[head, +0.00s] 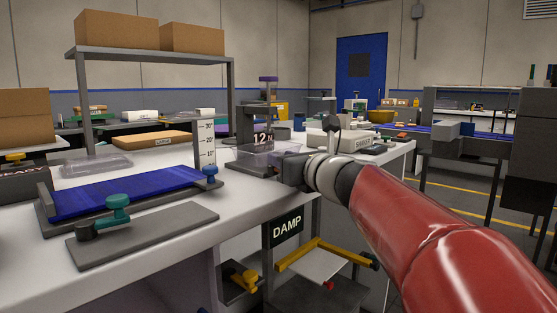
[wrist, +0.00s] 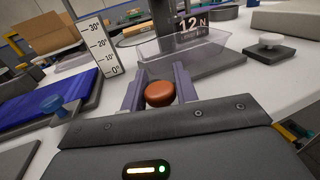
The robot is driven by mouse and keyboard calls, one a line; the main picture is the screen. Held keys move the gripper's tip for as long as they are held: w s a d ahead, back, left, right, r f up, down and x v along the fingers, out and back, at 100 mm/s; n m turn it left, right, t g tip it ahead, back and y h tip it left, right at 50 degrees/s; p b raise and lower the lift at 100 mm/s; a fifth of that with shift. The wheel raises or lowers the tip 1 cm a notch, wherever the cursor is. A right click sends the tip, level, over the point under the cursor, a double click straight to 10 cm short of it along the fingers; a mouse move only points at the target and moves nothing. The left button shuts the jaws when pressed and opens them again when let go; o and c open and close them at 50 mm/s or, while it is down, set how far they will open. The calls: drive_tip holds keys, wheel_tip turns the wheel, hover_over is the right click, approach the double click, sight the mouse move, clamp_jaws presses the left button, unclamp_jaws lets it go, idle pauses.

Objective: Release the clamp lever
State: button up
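No part is labelled as the clamp lever, and I cannot tell for sure which one it is. A teal knobbed handle (head: 118,205) stands on a flat grey plate (head: 165,236) at the front left of the bench. A blue knob (head: 210,172) sits at the right end of the blue ramp, by the angle scale; it also shows in the wrist view (wrist: 54,104). My gripper (wrist: 159,82) points at the clear tray, its two fingers apart. A round orange-brown piece (wrist: 160,93) sits between them; whether they grip it is unclear. In the head view my wrist hides the fingertips.
The clear tray (wrist: 178,42) and the stand with the 12 N display (head: 263,138) are just ahead of my gripper. The blue ramp (head: 130,192) lies to the left. A white knob on a dark block (wrist: 270,41) is at the right. Yellow-handled fixtures (head: 310,250) hang below the bench edge.

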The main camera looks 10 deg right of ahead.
drive_tip(key=o, duration=0.3)
drive_tip(key=shift+o, duration=0.2)
drive_tip(key=v, duration=0.7)
drive_tip(key=shift+s, duration=0.4)
drive_tip(key=shift+d, duration=0.15)
